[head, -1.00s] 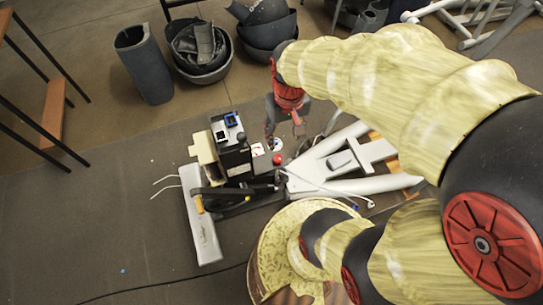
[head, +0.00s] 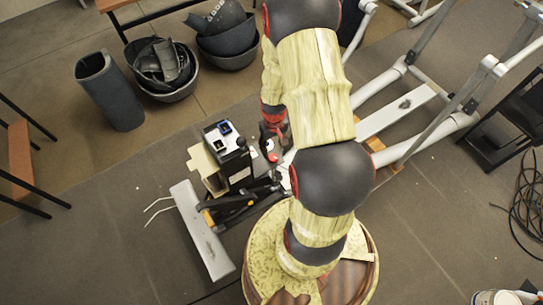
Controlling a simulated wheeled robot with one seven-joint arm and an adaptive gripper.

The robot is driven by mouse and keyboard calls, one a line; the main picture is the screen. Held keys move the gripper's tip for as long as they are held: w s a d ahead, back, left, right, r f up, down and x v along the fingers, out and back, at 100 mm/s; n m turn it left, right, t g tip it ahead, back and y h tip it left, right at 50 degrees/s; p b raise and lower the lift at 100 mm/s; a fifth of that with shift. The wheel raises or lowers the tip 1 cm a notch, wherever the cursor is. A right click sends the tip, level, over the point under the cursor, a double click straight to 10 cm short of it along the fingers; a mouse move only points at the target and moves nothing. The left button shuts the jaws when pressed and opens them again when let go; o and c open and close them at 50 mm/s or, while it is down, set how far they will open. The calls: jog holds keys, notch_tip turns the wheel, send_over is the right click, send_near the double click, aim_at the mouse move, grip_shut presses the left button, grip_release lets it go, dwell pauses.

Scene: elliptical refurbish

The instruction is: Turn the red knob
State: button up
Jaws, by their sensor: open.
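The red knob (head: 272,157) is a small red spot on the right side of the opened elliptical machine (head: 238,170), just right of its black and white box. My arm comes down over the machine's frame and hides much of it. My gripper (head: 273,137) is open, with its red and dark wrist part above, and appears just beyond the knob in the picture. Its fingers are small and partly hidden by my arm. I cannot tell whether they touch the knob.
A grey base bar (head: 203,235) with loose white wires lies at the left of the machine. Dark tubs of parts (head: 165,85) and a grey tube (head: 110,92) stand behind. A cable coil (head: 528,208) lies far right. The floor at front left is mostly clear.

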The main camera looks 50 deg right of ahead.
aim_at(273, 157)
notch_tip(273, 157, down, 6)
jog(key=shift+f+b, duration=0.25)
jog(key=shift+b, duration=0.65)
jog(key=shift+c, duration=0.8)
jog(key=c, duration=1)
jog(key=shift+a+m, duration=0.1)
jog(key=shift+m, duration=0.2)
jog(key=m+p, duration=0.1)
jog(key=m, duration=0.1)
jog(key=shift+m, duration=0.4)
jog(key=shift+m+p, duration=0.55)
jog(key=shift+m, duration=1.35)
